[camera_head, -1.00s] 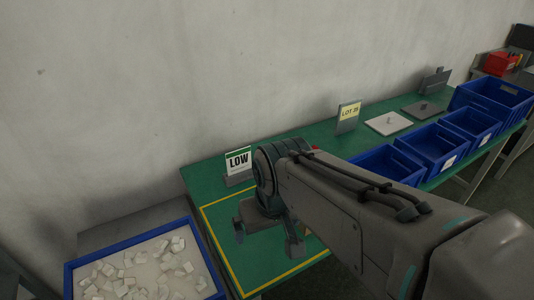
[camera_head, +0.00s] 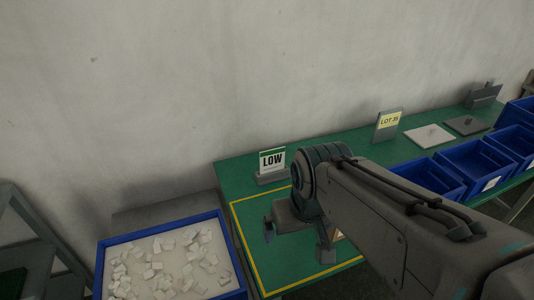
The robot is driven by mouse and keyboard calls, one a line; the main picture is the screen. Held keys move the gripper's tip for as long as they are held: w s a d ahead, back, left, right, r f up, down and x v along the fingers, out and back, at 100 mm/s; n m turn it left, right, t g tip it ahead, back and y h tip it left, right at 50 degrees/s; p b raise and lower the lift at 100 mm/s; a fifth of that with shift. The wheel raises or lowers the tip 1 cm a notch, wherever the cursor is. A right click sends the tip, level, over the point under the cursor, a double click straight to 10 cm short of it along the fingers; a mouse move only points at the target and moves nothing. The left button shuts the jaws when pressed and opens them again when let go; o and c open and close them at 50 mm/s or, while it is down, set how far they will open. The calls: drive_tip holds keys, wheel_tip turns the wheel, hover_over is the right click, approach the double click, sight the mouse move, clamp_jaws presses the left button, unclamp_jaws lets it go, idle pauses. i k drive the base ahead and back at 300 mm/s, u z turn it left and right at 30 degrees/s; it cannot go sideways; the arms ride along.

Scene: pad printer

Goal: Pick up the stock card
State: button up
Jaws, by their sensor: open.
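A white stock card (camera_head: 272,160) with a green top band and the word LOW stands upright in a grey holder (camera_head: 272,176) at the back left of the green table. My gripper (camera_head: 298,243) is open, with its two fingers apart and pointing down over the yellow-outlined area, in front of the card and lower in the picture. I see nothing between the fingers. My arm covers part of the table to the right. A yellow and white card marked LOT 35 (camera_head: 389,120) stands in another holder further right.
A blue-rimmed tray (camera_head: 103,262) of small white pieces is at the lower left. Blue bins (camera_head: 471,166) line the table's right front. A light plate (camera_head: 429,136) and a dark plate (camera_head: 466,125) lie behind them. The wall (camera_head: 250,60) is close behind the table.

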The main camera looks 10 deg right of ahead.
sight(273, 160)
drive_tip(key=k, duration=1)
drive_tip(key=z, duration=1.4)
drive_tip(key=i, duration=1.1)
drive_tip(key=u, duration=2.25)
drive_tip(key=i, duration=0.5)
drive_tip(key=z, duration=0.05)
